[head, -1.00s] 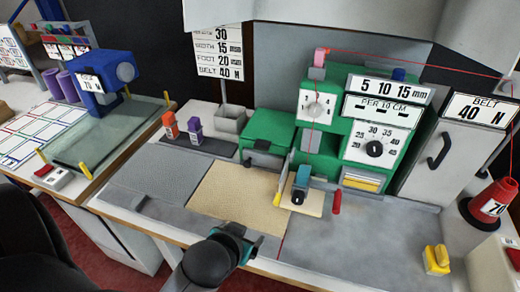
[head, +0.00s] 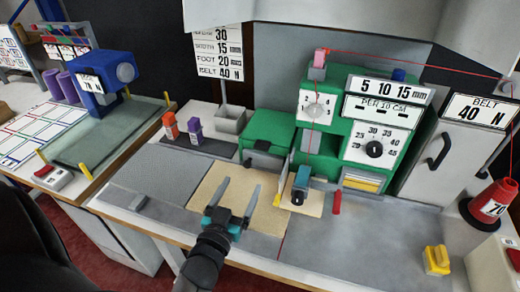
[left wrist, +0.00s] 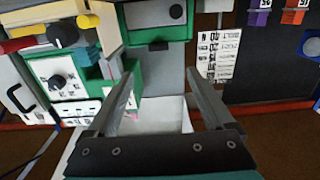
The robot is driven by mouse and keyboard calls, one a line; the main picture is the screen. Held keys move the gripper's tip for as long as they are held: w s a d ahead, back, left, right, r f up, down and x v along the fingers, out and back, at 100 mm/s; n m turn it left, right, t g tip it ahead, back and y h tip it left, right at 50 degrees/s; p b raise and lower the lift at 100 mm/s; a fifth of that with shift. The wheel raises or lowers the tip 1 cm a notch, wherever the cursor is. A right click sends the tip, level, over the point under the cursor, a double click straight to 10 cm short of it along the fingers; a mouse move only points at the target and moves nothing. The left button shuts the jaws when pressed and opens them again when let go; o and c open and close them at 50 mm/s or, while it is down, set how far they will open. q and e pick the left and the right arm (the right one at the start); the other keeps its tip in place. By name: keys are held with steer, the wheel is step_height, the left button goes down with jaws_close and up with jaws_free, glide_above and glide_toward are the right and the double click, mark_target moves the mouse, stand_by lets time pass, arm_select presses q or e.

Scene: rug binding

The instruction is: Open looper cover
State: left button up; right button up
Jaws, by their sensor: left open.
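The green machine (head: 330,133) stands at the back of the worktable. At its left is a low green box (head: 267,138) with a dark handle on its front, which I take to be the looper cover; its top looks closed. In the left wrist view the green box (left wrist: 152,34) and its dark knob show beyond the fingers. My left gripper (head: 238,188) is open and empty, over the beige rug piece (head: 207,196), in front of the box and apart from it. It also shows in the left wrist view (left wrist: 160,72). My right gripper is out of view.
A teal presser part (head: 302,177) and a red lever (head: 337,202) are right of the gripper. Orange (head: 170,126) and purple (head: 194,128) blocks stand left of the box. A yellow switch (head: 436,258) sits front right. The grey tabletop between is clear.

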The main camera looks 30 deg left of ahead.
mark_target(261, 149)
arm_select(q)
steer(key=b+x, duration=0.2)
steer(key=x, duration=1.3)
steer(key=shift+w+d+r, duration=0.15)
steer(key=shift+w+r, duration=0.05)
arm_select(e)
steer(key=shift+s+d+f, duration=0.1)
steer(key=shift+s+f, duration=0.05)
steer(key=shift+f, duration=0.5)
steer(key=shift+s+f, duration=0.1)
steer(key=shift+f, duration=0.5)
arm_select(q)
steer(key=c, duration=0.7)
jaws_close()
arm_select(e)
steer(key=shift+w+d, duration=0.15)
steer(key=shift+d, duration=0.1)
